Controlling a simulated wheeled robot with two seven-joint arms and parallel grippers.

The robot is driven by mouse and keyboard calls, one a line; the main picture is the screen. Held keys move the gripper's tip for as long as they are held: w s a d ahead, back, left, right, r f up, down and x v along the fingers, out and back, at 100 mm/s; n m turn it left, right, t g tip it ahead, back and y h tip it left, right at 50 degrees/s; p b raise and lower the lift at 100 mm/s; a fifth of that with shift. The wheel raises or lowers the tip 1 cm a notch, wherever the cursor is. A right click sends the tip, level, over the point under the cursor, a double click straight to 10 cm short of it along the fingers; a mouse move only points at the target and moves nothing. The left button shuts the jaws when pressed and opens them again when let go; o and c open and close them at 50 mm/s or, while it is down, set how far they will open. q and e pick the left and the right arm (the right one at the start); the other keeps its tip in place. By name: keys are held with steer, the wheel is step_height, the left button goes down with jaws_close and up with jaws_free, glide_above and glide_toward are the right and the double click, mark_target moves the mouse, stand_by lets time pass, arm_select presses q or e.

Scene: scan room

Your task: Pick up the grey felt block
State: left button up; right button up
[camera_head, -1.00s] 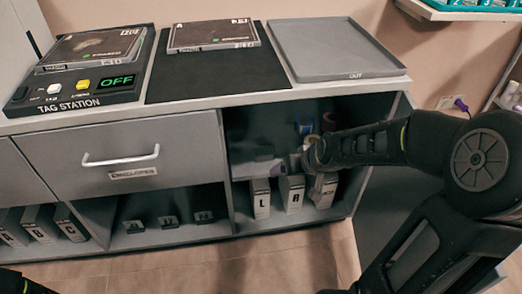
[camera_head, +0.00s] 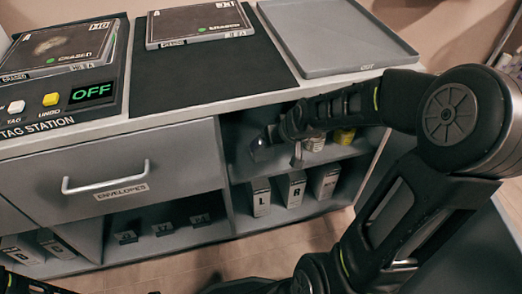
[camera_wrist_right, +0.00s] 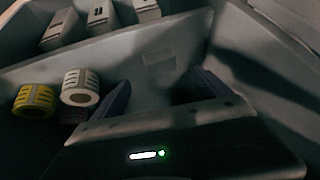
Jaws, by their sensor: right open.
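My right gripper (camera_head: 277,150) reaches into the upper compartment of the open shelf at the right of the cabinet. In the right wrist view the gripper (camera_wrist_right: 163,88) is open, its two fingers apart with nothing held between them. A faint grey rectangle (camera_wrist_right: 159,62) shows on the grey shelf surface just beyond the gap between the fingers. I cannot tell whether it is the grey felt block or a flat mark. No other grey block shows clearly; the arm hides part of the shelf in the head view.
A white roll (camera_wrist_right: 80,87) and a yellow roll (camera_wrist_right: 36,100) stand beside the gripper on the same shelf. Upright boxes, including one marked L (camera_head: 260,196), stand below. The worktop above carries a grey tray (camera_head: 330,40) and the tag station (camera_head: 75,100).

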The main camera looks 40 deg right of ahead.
mark_target(264, 149)
steer(key=shift+b+x, duration=0.45)
steer(key=shift+x, duration=0.55)
steer(key=shift+w+f, duration=0.1)
steer(key=shift+f, duration=0.15)
steer(key=b+x, duration=0.3)
steer(key=x, duration=0.2)
steer(key=shift+a, duration=0.15)
steer(key=shift+w+f+b, duration=0.1)
steer(key=shift+b, duration=0.2)
steer(key=shift+c, duration=0.5)
